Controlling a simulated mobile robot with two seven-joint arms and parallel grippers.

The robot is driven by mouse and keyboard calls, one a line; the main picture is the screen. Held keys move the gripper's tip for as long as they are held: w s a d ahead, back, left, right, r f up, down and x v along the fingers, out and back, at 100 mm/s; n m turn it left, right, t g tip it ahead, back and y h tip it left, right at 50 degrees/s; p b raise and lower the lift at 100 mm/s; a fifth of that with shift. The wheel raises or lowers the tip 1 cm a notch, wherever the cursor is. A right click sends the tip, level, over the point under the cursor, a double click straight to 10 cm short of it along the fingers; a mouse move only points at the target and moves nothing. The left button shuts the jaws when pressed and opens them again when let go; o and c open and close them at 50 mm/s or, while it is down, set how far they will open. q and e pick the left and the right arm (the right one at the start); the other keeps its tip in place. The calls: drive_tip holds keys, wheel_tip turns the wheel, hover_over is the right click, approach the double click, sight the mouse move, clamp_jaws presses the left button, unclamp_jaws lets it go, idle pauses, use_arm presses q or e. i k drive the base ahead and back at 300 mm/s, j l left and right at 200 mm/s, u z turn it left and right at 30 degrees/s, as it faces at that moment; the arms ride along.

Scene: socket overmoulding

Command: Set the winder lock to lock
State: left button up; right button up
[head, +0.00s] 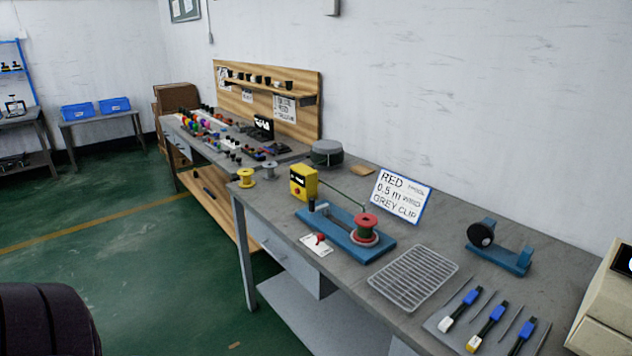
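A blue winder (345,237) lies on the grey workbench, with a red-flanged spool (366,228) of green material on its right end and a dark upright post at its left end. In front of its left part, a small white plate (317,246) carries a red knob or lever (320,239). This looks like the winder lock, but its marks are too small to read and I cannot tell its setting. Neither of my grippers is in view.
A yellow box (303,182) stands behind the winder, with a sign (402,196) at the back. A wire rack (413,277) and a blue tape holder (499,250) are to the right. Several blue-handled tools lie at the front right. Green floor (150,270) is open before the bench.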

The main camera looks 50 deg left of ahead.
sight(321, 237)
drive_tip(key=u, duration=1.55)
drive_tip(key=k+j+z, duration=0.1)
drive_tip(key=j, duration=0.25)
drive_tip(key=k+j+z, duration=0.1)
drive_tip(key=j, duration=0.25)
drive_tip(key=k, duration=0.1)
